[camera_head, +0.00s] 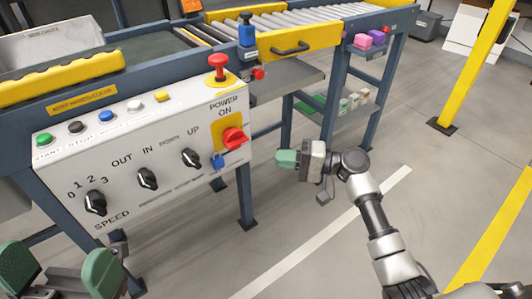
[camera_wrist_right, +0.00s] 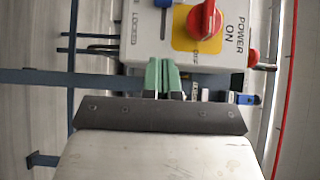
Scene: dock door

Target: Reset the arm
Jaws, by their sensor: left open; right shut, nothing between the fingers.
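My right arm (camera_head: 375,215) comes in from the lower right in the head view. My right gripper (camera_head: 287,158) has green fingertips that are shut with nothing between them. It is just right of the control panel (camera_head: 150,160), near the red power switch (camera_head: 234,138). In the right wrist view the shut green fingertips (camera_wrist_right: 162,75) sit below the power switch (camera_wrist_right: 204,20). I cannot tell if they touch the panel. My left gripper (camera_head: 62,270) is open and empty at the lower left of the head view, below the panel's speed knob (camera_head: 95,203).
The panel carries several buttons and knobs, and a red mushroom button (camera_head: 218,66) at its upper right corner. A roller conveyor (camera_head: 290,22) runs behind it. A shelf (camera_head: 345,115) holds small boxes. A yellow post (camera_head: 482,65) stands at right. The floor right of my right arm is clear.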

